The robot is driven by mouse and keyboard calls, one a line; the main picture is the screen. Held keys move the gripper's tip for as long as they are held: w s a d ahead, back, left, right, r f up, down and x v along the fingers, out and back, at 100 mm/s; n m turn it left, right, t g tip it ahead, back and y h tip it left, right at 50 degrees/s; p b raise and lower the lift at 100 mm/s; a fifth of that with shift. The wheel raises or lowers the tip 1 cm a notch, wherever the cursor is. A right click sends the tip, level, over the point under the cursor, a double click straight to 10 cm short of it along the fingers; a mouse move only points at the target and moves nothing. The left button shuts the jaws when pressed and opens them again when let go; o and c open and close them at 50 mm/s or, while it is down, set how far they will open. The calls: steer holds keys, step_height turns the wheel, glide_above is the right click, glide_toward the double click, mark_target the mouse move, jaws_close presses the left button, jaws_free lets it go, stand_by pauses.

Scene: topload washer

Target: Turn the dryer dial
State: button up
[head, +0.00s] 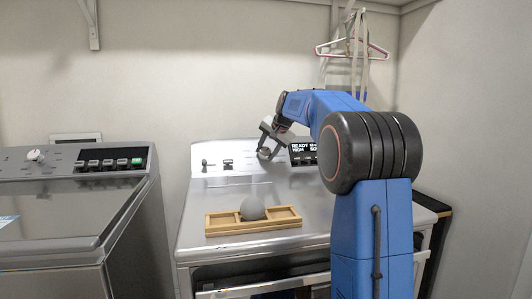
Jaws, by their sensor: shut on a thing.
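The dryer (300,185) is the white machine in the middle, with a raised control panel (238,160) at its back. The dryer dial (264,153) is a small round knob on that panel, left of the lit display. My blue arm reaches over from the right. My gripper (266,149) is at the panel, shut on the dial, with its fingers around it. The gripper partly hides the dial, so its marks and pointer are not readable.
A wooden tray (218,227) with a grey egg-shaped thing (252,207) is on the dryer top. A washer (75,195) stands left, and hangers (352,50) hang above.

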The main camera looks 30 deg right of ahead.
steer(key=shift+m, duration=0.5)
steer(key=o, duration=0.9)
steer(key=shift+o, duration=0.2)
steer(key=v, duration=1.7)
steer(key=shift+s, duration=0.35)
steer(key=shift+d, duration=0.1)
